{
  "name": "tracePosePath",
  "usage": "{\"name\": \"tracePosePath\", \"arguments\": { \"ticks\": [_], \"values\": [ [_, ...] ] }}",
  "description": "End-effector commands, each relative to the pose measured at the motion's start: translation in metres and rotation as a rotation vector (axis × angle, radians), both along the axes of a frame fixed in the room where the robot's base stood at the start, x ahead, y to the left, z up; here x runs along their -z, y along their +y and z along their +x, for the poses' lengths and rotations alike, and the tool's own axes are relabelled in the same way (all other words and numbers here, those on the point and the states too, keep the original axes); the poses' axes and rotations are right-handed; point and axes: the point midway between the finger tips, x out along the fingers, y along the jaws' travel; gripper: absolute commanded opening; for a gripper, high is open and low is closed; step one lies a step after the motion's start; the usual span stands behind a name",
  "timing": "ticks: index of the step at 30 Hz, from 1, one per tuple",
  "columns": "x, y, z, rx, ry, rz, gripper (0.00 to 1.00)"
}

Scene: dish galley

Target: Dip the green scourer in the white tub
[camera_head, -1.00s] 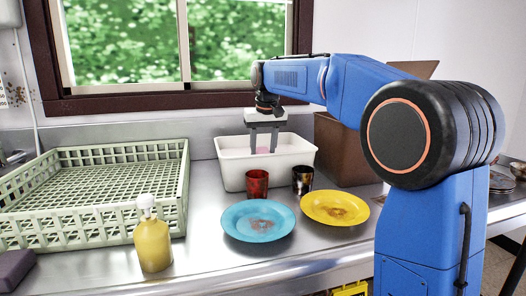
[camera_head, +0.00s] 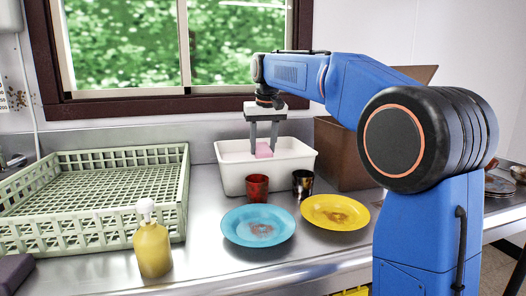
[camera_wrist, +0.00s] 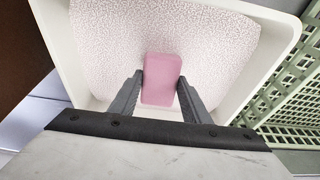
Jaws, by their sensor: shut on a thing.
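The white tub (camera_head: 233,174) stands on the steel counter below the window. My gripper (camera_head: 264,150) points down over the tub, its fingers shut on a pink block (camera_head: 263,149), which looks like a sponge or scourer. In the wrist view the pink block (camera_wrist: 161,80) sits between the two fingertips, upright in the picture. Below it a pale, speckled, foam-like surface (camera_wrist: 110,45) fills the tub; the block appears above it, and I cannot tell whether they touch. I see no green scourer in either view.
A red cup (camera_head: 257,187) and a dark patterned cup (camera_head: 303,184) stand close in front of the tub. A soiled blue plate (camera_head: 236,232) and yellow plate (camera_head: 318,203) lie nearer. A green rack (camera_head: 168,220), yellow bottle (camera_head: 152,248) and brown box (camera_head: 345,165) flank them.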

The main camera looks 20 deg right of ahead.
Motion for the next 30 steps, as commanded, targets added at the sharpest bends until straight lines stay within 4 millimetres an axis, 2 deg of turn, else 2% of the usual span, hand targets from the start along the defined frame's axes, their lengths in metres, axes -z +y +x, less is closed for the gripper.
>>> {"name": "tracePosePath", "arguments": {
  "ticks": [30],
  "values": [
    [-0.066, 0.000, 0.000, 0.000, -0.001, 0.000, 0.25]
  ]
}}
